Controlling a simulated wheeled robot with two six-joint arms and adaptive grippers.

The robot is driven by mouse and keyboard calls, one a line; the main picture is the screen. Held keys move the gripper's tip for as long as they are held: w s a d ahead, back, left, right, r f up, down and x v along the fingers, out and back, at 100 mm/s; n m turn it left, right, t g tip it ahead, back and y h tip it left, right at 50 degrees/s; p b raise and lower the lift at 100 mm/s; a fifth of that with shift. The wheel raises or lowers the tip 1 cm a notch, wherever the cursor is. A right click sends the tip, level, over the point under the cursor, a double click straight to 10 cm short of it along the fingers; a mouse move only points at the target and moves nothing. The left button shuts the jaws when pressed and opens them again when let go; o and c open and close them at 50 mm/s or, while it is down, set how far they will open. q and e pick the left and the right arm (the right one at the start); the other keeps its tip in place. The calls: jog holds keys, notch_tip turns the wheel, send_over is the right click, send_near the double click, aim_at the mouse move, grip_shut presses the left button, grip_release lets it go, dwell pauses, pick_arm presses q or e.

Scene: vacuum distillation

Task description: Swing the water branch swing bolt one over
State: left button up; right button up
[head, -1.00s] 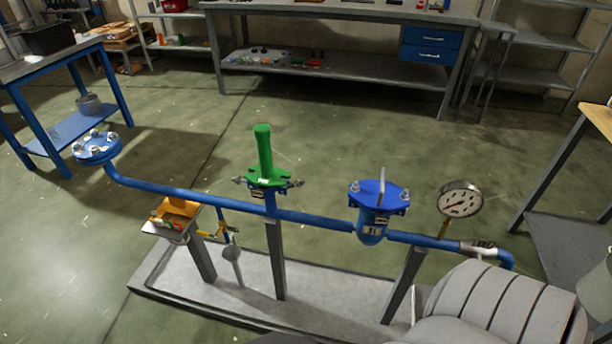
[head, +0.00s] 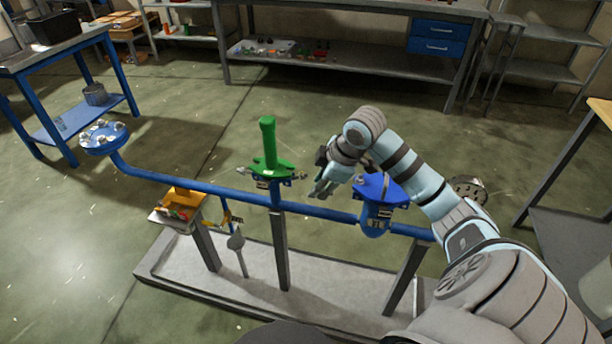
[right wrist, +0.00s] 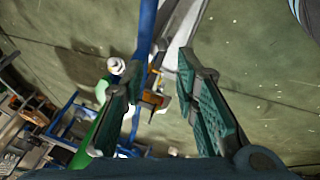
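The green-capped fitting with its upright green handle (head: 268,145) stands on the blue pipe (head: 330,213). Metal swing bolts stick out sideways at its left (head: 242,172) and right (head: 299,174). The labels are too small to read, so I cannot tell which bolt is number one. My right gripper (head: 322,188) is just right of the green fitting, apart from it. In the right wrist view the right gripper (right wrist: 165,115) is open and empty. A pale bolt end (right wrist: 116,66) and the green handle (right wrist: 105,125) show beyond its left finger. My left gripper is not in view.
A blue lidded housing (head: 375,212) sits on the pipe under my right arm. A gauge (head: 469,188) is partly hidden behind the arm. The floor behind the pipe is clear.

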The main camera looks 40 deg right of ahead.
send_near(308, 174)
notch_tip(308, 174, up, 3)
jog(key=s, duration=0.2)
jog(key=shift+n+t, duration=0.3)
jog(key=shift+t, duration=0.1)
jog(key=b+x, duration=0.4)
jog(key=x, duration=1)
jog(key=shift+s+f, duration=0.1)
jog(key=shift+s, duration=0.1)
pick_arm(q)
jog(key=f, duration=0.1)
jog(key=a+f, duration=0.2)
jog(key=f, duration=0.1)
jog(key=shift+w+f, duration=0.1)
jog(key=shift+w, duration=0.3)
pick_arm(e)
grip_shut()
